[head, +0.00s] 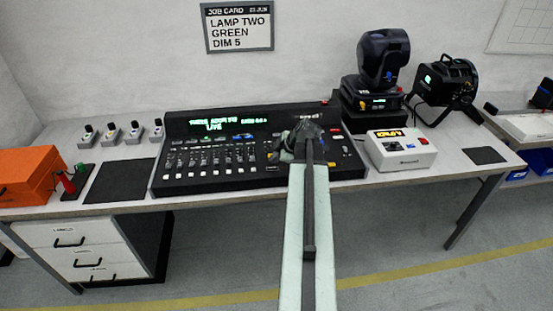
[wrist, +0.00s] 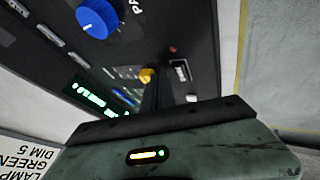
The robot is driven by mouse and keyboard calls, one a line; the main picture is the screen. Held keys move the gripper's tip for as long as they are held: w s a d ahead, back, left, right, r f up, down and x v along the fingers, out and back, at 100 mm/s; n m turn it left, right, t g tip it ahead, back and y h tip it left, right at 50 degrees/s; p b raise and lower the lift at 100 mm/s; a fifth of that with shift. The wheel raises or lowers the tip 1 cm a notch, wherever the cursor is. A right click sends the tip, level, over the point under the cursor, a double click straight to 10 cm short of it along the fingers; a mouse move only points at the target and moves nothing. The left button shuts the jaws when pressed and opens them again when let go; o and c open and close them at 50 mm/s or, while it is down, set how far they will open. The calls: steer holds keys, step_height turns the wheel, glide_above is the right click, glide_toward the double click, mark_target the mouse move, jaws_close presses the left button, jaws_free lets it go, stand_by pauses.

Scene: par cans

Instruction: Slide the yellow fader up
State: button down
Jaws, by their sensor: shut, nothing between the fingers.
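A black lighting console (head: 215,183) with a row of white-capped faders and a lit green display stands on the table. My gripper (head: 296,145) is over the right part of the console, and my arm hides what lies under it. In the wrist view, which is turned over, my gripper's dark fingers (wrist: 157,96) are shut and empty. A yellow cap (wrist: 147,75) shows right beside the fingertips; I cannot tell whether they touch it. A blue knob (wrist: 97,18) is farther off on the same panel.
A job card (head: 238,27) on the wall reads LAMP TWO GREEN DIM 5. A white box (head: 401,158) with an amber display and a moving-head lamp (head: 381,65) stand right of the console. An orange case (head: 27,174) and a dark mat (head: 120,181) lie left.

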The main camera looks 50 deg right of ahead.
mark_target(267, 148)
steer(key=w+d, duration=0.5)
steer(key=w, duration=0.1)
steer(key=shift+w+d, duration=0.4)
steer(key=shift+r, duration=0.1)
steer(key=shift+s+r+p, duration=0.15)
steer(key=shift+r+p, duration=0.1)
steer(key=shift+p, duration=0.15)
steer(key=p+v, duration=0.7)
steer(key=v, duration=0.2)
steer(key=shift+s, duration=0.25)
steer(key=shift+a, duration=0.1)
steer(key=shift+a, duration=0.1)
